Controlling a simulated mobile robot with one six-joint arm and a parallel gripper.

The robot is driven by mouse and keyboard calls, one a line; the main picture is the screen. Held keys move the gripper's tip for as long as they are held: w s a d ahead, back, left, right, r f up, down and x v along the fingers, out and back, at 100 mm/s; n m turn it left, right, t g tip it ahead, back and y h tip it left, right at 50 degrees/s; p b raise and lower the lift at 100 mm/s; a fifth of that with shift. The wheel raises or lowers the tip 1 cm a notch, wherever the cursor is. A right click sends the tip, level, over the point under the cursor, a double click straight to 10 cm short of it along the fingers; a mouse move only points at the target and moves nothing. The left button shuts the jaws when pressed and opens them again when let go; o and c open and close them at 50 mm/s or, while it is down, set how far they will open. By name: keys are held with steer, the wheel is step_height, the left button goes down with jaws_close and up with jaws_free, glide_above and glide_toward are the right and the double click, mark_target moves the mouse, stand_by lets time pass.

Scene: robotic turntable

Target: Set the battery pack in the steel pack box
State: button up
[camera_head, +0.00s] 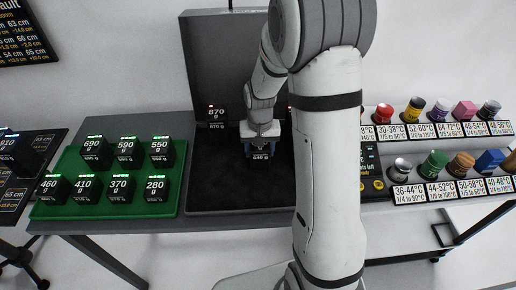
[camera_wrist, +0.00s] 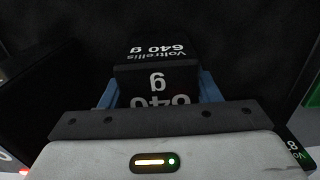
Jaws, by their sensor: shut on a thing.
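My gripper (camera_head: 262,146) is shut on a black battery pack (camera_wrist: 158,52) marked "Voltrellis 640 g". Its blue fingers flank the pack in the wrist view. In the head view the held pack (camera_head: 262,156) is low over the black area in front of a tall dark grey panel. Whether it touches the surface I cannot tell. Another black pack marked 870 g (camera_head: 216,114), with a red light, is just left of my gripper. I cannot single out a steel pack box for sure; my arm hides much of the black area's right side.
Several black packs with green lights stand on a green tray (camera_head: 50,208) at the left. A tall dark grey panel (camera_head: 205,55) rises behind. At the right, a white shelf holds several coloured pieces, such as a red one (camera_head: 385,113), with temperature labels.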

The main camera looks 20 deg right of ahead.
steer(key=shift+r, duration=0.1)
steer(key=o, duration=1.5)
steer(key=shift+f, duration=0.2)
steer(key=shift+c, duration=0.2)
steer(key=shift+r, duration=0.1)
step_height(320, 180, up, 11)
steer(key=shift+r+b, duration=0.1)
steer(key=shift+b, duration=0.3)
steer(key=shift+s+r, duration=0.2)
steer(key=shift+r, duration=0.4)
steer(key=s+r+n+t, duration=0.1)
steer(key=s+r, duration=0.1)
steer(key=s, duration=0.7)
steer(key=s+r+n+t, duration=0.1)
steer(key=s+r+t, duration=0.1)
steer(key=s, duration=0.8)
steer(key=shift+a+r, duration=0.4)
steer(key=shift+r, duration=0.15)
